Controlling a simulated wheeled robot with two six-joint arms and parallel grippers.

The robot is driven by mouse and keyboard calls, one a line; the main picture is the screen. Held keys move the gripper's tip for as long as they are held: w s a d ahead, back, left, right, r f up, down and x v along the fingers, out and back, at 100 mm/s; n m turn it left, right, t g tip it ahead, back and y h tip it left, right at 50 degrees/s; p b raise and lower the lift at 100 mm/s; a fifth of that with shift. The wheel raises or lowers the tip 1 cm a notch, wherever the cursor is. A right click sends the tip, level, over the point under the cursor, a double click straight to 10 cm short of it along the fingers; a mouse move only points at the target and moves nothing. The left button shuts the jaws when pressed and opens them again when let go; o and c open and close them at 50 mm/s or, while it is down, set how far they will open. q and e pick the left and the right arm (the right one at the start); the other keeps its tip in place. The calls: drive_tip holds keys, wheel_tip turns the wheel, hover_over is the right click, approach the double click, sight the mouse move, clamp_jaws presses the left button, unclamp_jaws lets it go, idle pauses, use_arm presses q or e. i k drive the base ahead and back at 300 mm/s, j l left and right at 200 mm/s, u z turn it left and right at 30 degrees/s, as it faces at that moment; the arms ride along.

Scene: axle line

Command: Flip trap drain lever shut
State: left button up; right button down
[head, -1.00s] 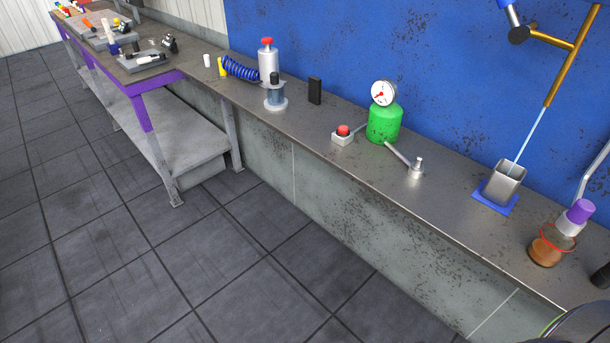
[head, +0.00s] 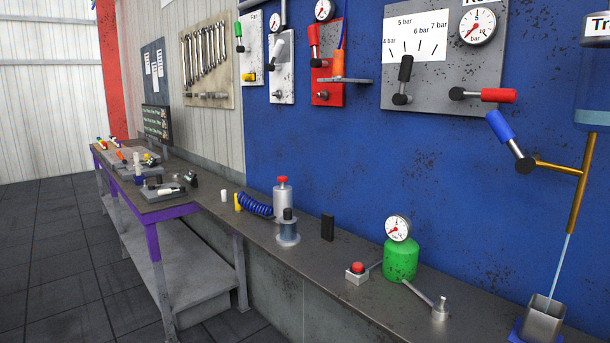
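A lever with a blue handle (head: 499,125) and a dark pivot sits at the left end of a brass branch, slanting up and to the left. The branch joins a brass drain pipe (head: 582,190). A pale blue stream (head: 560,268) runs from the pipe's lower end into a grey square cup (head: 541,318) on a blue base. A partly cut-off vessel (head: 592,118) with a label starting "Tr" is at the right edge. Neither of my grippers is in view.
A green tank with gauge (head: 400,258), a red button box (head: 357,272) and a metal cylinder (head: 288,228) stand on the long bench. Above the lever, a grey panel (head: 430,95) carries black and red levers. The blue wall around the lever is mostly clear.

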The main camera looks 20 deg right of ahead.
sight(524, 165)
drive_tip(key=z, duration=1.9)
